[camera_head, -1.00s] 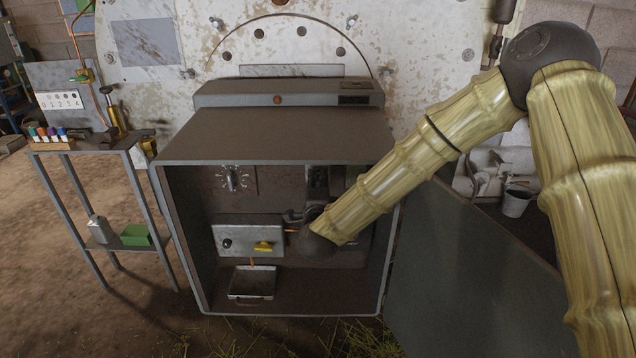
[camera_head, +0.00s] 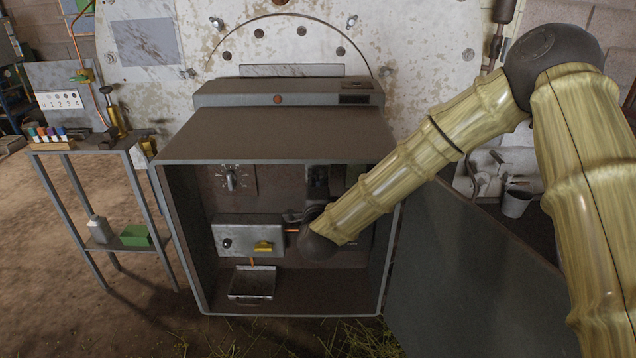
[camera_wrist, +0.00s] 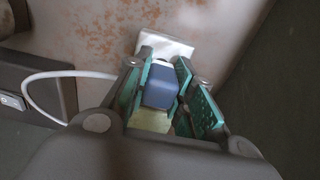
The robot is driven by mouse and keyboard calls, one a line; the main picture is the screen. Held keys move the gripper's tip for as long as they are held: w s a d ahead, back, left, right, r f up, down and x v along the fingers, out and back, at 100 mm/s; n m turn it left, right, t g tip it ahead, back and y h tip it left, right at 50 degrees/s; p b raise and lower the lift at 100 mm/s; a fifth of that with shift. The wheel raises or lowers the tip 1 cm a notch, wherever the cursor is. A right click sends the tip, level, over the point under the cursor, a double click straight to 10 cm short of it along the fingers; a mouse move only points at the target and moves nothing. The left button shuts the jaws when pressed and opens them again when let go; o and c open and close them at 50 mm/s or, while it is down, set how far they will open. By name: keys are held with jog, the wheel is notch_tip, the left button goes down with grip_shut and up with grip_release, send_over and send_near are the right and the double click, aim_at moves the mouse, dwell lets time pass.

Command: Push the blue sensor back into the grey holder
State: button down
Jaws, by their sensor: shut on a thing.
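The blue sensor (camera_wrist: 160,86) is between the green-padded fingers of my gripper (camera_wrist: 163,92) in the wrist view. My gripper is shut on it. A pale block (camera_wrist: 168,47) lies just beyond the sensor, and I cannot tell whether this is the grey holder or whether the sensor touches it. A white cable (camera_wrist: 65,76) loops to the left of the fingers. In the head view my arm reaches into the open grey cabinet (camera_head: 270,148), and its dark end (camera_head: 316,244) hides the fingers and the sensor.
Inside the cabinet, a grey box with a yellow handle (camera_head: 264,246) is left of my arm's end. A metal tray (camera_head: 252,284) is below it, and a dial (camera_head: 231,180) is above. The open door (camera_head: 460,260) stands at right. A side table (camera_head: 85,146) stands at left.

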jog(key=shift+w, duration=0.65)
jog(key=c, duration=1.1)
grip_release()
jog(key=shift+c, duration=0.2)
jog(key=shift+s, duration=0.1)
